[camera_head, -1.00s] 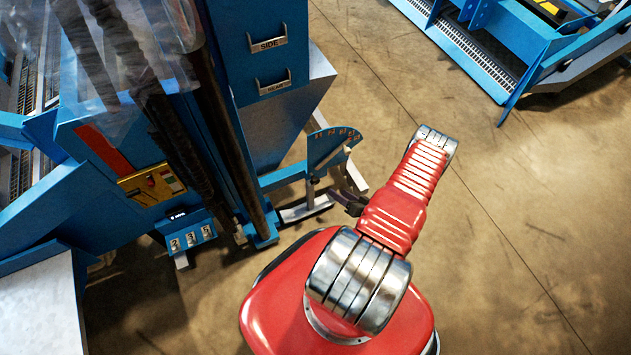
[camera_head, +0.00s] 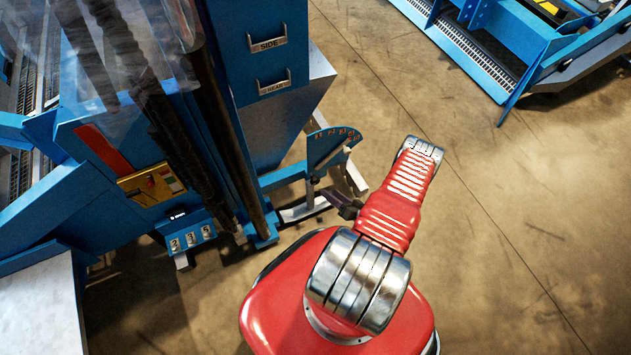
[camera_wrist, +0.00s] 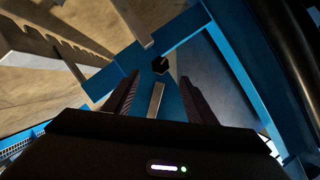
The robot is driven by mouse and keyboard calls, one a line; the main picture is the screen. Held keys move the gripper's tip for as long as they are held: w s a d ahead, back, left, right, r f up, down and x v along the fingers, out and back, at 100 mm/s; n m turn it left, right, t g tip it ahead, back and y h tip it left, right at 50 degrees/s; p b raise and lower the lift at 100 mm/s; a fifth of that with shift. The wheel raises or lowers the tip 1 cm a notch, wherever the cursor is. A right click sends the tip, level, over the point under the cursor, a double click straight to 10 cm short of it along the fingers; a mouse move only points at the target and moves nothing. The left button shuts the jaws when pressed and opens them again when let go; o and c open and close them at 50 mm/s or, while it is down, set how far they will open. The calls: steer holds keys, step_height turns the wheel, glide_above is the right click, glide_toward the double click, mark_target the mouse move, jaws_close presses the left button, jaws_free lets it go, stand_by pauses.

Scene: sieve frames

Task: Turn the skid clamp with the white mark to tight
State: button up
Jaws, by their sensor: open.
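In the wrist view a black hexagonal head (camera_wrist: 160,65) with a pale line on it sits on a blue plate, just beyond my fingertips. It may be the clamp with the white mark; I cannot be sure. A pale grey bar (camera_wrist: 156,101) lies below it, between my fingers. My gripper (camera_wrist: 160,79) is open, one dark finger either side of the bar, with no clear contact. In the head view my gripper (camera_head: 335,199) is a small dark shape beside the foot of the blue machine. The clamp cannot be made out there.
A blue quadrant plate (camera_head: 331,147) with orange marks stands just above my gripper. The blue machine (camera_head: 262,110), with SIDE and REAR labels, rises at the left. Another blue machine (camera_head: 540,50) is at the upper right. Concrete floor (camera_head: 510,220) is clear at the right.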

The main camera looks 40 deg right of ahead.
mark_target(316, 183)
steer(key=x, duration=1.1)
steer(key=shift+w+f, duration=0.1)
steer(key=c, duration=1)
